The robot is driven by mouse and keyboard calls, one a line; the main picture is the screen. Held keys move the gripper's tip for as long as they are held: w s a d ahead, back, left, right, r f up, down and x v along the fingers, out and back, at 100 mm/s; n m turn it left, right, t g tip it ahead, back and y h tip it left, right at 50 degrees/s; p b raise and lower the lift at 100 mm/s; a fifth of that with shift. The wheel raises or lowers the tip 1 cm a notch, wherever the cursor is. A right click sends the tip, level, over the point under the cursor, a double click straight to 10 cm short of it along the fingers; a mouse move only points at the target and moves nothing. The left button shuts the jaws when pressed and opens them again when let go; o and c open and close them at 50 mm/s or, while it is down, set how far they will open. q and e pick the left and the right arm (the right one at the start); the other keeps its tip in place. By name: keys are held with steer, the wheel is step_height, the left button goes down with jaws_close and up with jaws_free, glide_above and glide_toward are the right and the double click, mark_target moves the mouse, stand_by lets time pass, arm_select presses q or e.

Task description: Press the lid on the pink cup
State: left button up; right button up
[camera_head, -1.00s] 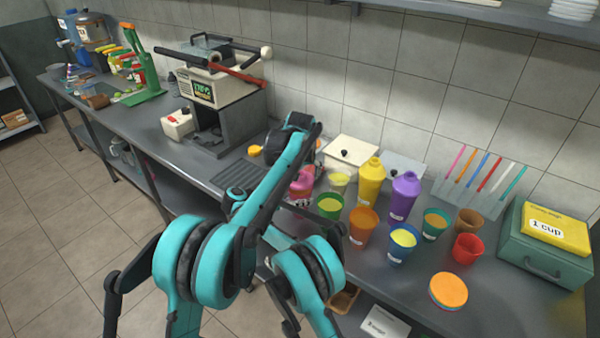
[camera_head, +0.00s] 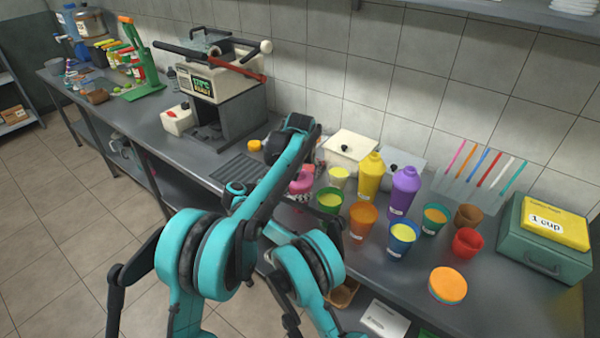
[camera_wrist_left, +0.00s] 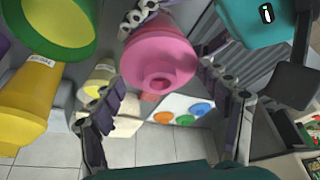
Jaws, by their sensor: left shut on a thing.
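A pink stepped, dome-shaped piece, apparently the lid (camera_wrist_left: 160,62), sits between the fingers of my left gripper (camera_wrist_left: 170,70) in the left wrist view. The gripper is shut on it. The pink cup (camera_head: 301,184) shows in the head view below my left wrist, partly covered by the arm. The lid is at the cup, but I cannot tell from these views whether it is fully seated. My right gripper is not in view.
A green cup (camera_head: 330,202), an orange cup (camera_head: 361,220) and a blue cup (camera_head: 402,238) stand close to the right. The press (camera_head: 215,100) stands left.

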arm_select(q)
steer(key=shift+f, duration=0.7)
steer(key=o, duration=0.7)
steer(key=v, duration=1.2)
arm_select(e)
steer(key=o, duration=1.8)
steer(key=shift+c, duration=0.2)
